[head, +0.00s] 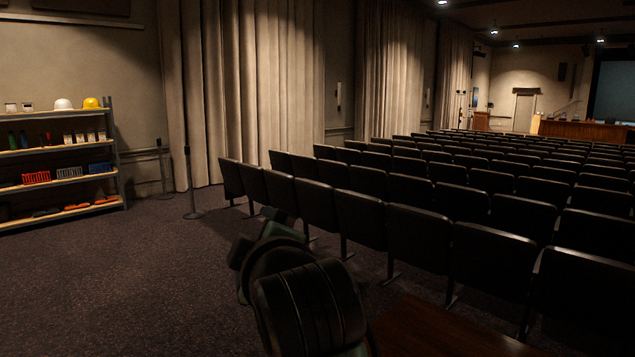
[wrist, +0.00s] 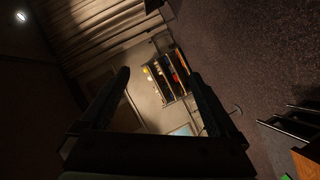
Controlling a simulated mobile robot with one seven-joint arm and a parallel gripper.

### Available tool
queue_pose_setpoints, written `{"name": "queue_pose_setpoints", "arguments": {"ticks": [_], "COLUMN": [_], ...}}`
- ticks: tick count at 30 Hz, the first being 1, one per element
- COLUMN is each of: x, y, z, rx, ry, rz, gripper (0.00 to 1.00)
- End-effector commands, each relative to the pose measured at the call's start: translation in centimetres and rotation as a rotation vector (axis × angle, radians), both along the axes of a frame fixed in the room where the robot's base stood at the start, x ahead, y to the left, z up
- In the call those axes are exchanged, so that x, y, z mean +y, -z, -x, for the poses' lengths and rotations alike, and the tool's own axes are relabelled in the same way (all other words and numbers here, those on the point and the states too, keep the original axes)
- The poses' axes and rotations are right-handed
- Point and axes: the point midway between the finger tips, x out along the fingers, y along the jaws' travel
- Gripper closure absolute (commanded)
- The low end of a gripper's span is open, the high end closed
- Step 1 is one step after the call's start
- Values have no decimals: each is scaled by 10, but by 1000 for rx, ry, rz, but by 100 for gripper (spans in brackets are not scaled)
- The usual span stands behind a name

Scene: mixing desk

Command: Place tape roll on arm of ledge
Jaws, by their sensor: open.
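My gripper (wrist: 155,72) shows in the wrist view with its two dark fingers spread wide apart and nothing between them. The view through the fingers is of a distant wall and shelf. In the head view only dark links of my arm show at the bottom middle, and I cannot make out the fingers there. I see no tape roll that I can identify in either view. I cannot tell any ledge arm for certain. A brown wooden surface (head: 435,330) lies at the bottom of the head view, partly behind my arm.
A shelf (head: 60,150) with helmets and bins stands at the left; this shelf also shows in the wrist view (wrist: 172,78). Rows of dark seats (head: 360,218) fill the right. A thin post (head: 189,180) stands by the curtains (head: 240,90). Carpet (head: 130,270) is clear at the left.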

Motion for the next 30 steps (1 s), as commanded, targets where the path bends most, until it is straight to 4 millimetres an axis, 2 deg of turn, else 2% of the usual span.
{"name": "queue_pose_setpoints", "arguments": {"ticks": [1,3,5,6,9,12,15,18,30], "x": [5,-1,-11,-20,-43,-63,-75,-81,-81], "y": [-32,-75,-108,-128,-165,-188,-200,-205,-206], "z": [13,34,58,75,121,160,186,198,199], "rx": [-92,-216,-318,-384,-531,-644,-713,-745,-747], "ry": [25,58,73,74,57,25,-6,-22,-24], "rz": [-156,-374,-557,-670,-910,-1075,-1169,-1208,-1214], "gripper": [5,5,5,5,5,5,5,5,5]}}
